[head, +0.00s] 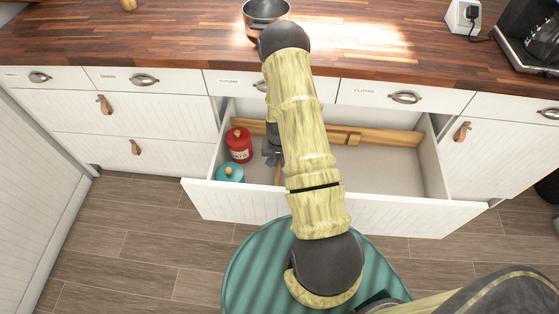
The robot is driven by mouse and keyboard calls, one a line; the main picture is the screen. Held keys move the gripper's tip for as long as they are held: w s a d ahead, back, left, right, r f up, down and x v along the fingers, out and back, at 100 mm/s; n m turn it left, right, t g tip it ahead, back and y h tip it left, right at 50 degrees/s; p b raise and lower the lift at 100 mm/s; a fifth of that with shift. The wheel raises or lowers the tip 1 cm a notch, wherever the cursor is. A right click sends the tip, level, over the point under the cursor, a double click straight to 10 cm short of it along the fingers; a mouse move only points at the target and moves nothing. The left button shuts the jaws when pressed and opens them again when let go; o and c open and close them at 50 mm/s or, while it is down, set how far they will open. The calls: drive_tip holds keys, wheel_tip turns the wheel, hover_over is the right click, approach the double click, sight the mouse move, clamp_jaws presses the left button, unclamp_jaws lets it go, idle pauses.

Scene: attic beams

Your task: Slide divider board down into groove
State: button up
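The drawer (385,175) is pulled open below the counter. A narrow piece of light wood (278,176), probably the divider board, shows just left of my arm, under the gripper. Most of it is hidden by my arm. A long wooden strip (390,138) runs along the back of the drawer, with a small wooden block (345,138) at it. I cannot make out the groove. My gripper (271,152) is inside the drawer area, left of the arm. Its fingers are largely hidden, so I cannot tell whether it holds the board.
A red canister (239,145) and a teal lidded pot (230,173) stand at the drawer's left end, close to my gripper. The drawer's right half is empty. A copper pot (266,14) stands on the wooden counter (160,38) above.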

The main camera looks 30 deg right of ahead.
drive_tip(key=o, duration=0.3)
wheel_tip(320, 180, up, 17)
drive_tip(key=shift+r+p, duration=0.2)
drive_tip(key=shift+p, duration=0.55)
idle(0.6)
drive_tip(key=shift+r, duration=0.1)
